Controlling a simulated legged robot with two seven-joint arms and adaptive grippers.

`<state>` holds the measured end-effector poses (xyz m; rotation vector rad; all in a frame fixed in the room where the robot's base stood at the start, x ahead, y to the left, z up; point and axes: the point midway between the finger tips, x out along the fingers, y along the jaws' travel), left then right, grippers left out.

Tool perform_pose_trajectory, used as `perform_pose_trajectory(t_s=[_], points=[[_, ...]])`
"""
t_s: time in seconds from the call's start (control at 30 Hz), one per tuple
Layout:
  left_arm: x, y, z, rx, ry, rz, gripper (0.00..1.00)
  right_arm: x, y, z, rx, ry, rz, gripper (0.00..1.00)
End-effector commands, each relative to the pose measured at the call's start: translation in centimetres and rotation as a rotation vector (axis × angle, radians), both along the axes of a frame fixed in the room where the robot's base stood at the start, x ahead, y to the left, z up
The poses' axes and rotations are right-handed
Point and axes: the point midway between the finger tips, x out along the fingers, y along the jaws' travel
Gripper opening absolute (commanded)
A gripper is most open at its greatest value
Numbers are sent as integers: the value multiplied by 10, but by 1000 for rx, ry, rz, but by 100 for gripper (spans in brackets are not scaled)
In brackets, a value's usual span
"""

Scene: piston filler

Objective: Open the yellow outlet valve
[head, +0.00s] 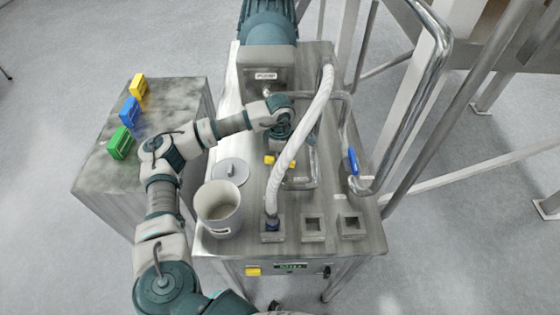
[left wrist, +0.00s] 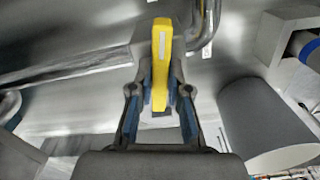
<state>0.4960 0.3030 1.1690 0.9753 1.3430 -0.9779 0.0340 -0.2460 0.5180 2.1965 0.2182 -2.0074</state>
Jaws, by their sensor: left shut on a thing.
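The yellow outlet valve handle (left wrist: 161,45) stands upright in the middle of the left wrist view. My left gripper (left wrist: 160,98) is shut on its near end, with one blue-padded finger on each side. In the head view the gripper (head: 278,150) reaches down over the metal table, left of the white hose. Bits of the yellow handle (head: 269,160) show beneath it; the rest is hidden by the gripper and the hose. My right gripper is not in view.
A grey pot (head: 219,207) and a round lid (head: 231,171) stand close to my left forearm. The white hose (head: 301,129) arches right beside the gripper. A blue valve handle (head: 352,161) is on the right pipe. Yellow, blue and green blocks (head: 120,143) sit on the left cabinet.

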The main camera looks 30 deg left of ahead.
Motion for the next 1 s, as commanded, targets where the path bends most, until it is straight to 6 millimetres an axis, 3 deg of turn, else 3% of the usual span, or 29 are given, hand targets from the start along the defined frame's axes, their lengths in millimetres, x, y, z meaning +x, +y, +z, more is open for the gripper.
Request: perform_pose_trajectory(t_s=[0.4, 1.0], points=[[2, 1, -1, 1, -8, -389, 0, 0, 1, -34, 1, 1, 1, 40], [2, 1, 1, 2, -10, -955, 0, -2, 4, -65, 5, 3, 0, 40]])
